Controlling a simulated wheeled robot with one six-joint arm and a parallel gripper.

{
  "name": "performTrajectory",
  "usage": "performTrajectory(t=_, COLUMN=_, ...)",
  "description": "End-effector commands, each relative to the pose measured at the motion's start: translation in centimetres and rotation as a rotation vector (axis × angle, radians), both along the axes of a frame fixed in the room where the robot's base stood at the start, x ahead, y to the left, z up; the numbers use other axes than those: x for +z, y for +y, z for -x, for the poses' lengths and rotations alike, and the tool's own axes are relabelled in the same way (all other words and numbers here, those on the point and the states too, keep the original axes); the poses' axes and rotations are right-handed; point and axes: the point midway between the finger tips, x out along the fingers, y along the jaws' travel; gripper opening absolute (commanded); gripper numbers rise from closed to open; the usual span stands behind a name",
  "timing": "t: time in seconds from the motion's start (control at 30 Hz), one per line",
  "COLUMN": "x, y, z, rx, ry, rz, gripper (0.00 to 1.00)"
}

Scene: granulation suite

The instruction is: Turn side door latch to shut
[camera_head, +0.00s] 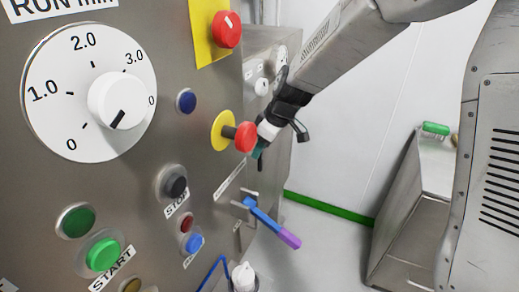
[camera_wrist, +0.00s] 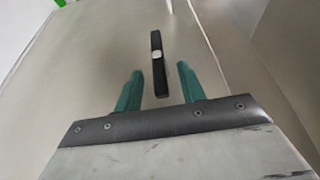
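The side door latch is a slim black bar (camera_wrist: 156,77) with a pale round hub, standing nearly upright in the wrist view on a flat, light metal surface. My gripper (camera_wrist: 160,72) has two teal fingers, spread apart, one on each side of the bar. There is a visible gap between each finger and the bar, and the gripper looks open and empty. In the head view my gripper (camera_head: 260,148) is at the side of the machine, behind the red knob with the yellow collar, which partly hides it. The latch cannot be made out clearly there.
The control panel (camera_head: 140,175) fills the left with a large dial (camera_head: 88,92) and several buttons. A red knob (camera_head: 245,136) sticks out close to my gripper. A blue and purple handle (camera_head: 272,224) juts out below. A metal cart (camera_head: 420,200) stands right; floor between is clear.

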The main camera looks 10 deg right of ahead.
Motion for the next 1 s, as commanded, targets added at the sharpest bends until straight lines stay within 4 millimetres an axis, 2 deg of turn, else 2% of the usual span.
performTrajectory(t=0.17, x=-1.36, y=0.45, z=-0.31, rx=-0.002, ry=0.001, rz=0.0, gripper=0.4)
performTrajectory(t=0.43, x=-1.51, y=0.51, z=-0.33, rx=-0.002, ry=0.001, rz=0.0, gripper=0.4)
performTrajectory(t=0.47, x=-1.51, y=0.51, z=-0.34, rx=-0.001, ry=0.0, rz=0.0, gripper=0.34)
performTrajectory(t=0.5, x=-1.5, y=0.52, z=-0.33, rx=-0.001, ry=0.0, rz=0.0, gripper=0.23)
performTrajectory(t=0.6, x=-1.49, y=0.54, z=-0.33, rx=-0.001, ry=0.0, rz=0.0, gripper=0.0)
performTrajectory(t=1.0, x=-1.46, y=0.44, z=-0.55, rx=-0.003, ry=0.041, rz=-0.029, gripper=0.0)
